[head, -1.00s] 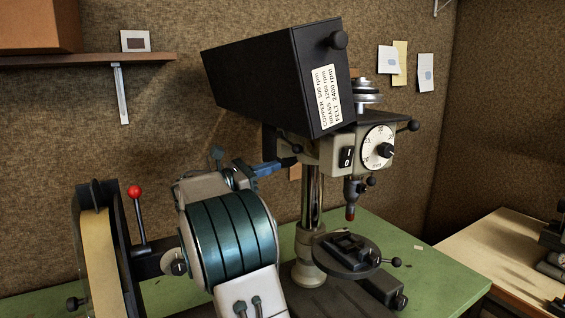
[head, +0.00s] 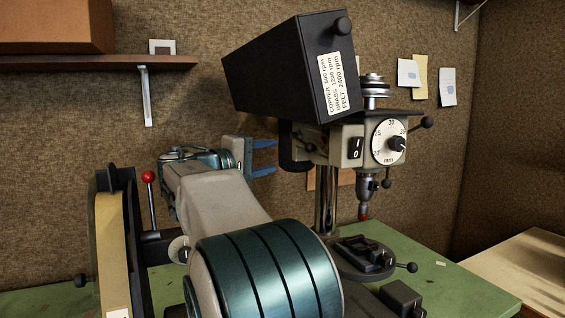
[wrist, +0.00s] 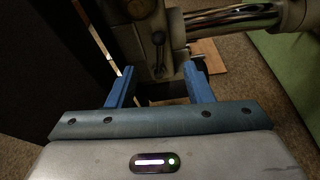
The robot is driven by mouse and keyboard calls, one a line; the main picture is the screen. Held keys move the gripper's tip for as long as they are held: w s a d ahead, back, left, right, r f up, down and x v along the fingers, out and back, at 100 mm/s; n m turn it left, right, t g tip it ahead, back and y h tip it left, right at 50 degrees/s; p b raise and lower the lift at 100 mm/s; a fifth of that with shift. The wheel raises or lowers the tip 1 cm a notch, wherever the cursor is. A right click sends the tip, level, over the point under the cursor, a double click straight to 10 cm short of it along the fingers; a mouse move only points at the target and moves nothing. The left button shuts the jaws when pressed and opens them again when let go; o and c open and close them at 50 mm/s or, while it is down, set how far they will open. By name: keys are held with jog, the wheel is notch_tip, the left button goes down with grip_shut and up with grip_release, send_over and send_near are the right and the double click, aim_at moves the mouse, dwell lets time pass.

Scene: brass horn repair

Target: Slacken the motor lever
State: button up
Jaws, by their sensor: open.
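The drill press (head: 352,148) stands on the green bench under its black belt cover (head: 275,70). A small dark lever with a round knob (head: 298,137) sits on the left side of its head; I take it for the motor lever. In the wrist view this lever (wrist: 158,50) stands out from a pale housing, ahead of and between my fingers in the picture. My gripper (head: 264,157) is open and empty, with its blue fingers pointing right toward the press. In the wrist view my gripper (wrist: 159,80) shows a clear gap between fingers and lever.
A belt sander (head: 112,245) with a red-knobbed lever (head: 149,178) stands at the left. The press's steel column (head: 326,200) and round table (head: 365,268) are below the head. A shelf (head: 80,63) with a box is on the wall, upper left.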

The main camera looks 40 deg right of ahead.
jog(key=m, duration=0.1)
jog(key=p, duration=0.4)
send_near(301, 142)
jog(key=s+d, duration=0.3)
jog(key=d, duration=0.4)
jog(key=shift+s+f+t, duration=0.15)
jog(key=shift+f+t, duration=0.15)
jog(key=shift+f, duration=0.1)
jog(key=shift+c, duration=0.4)
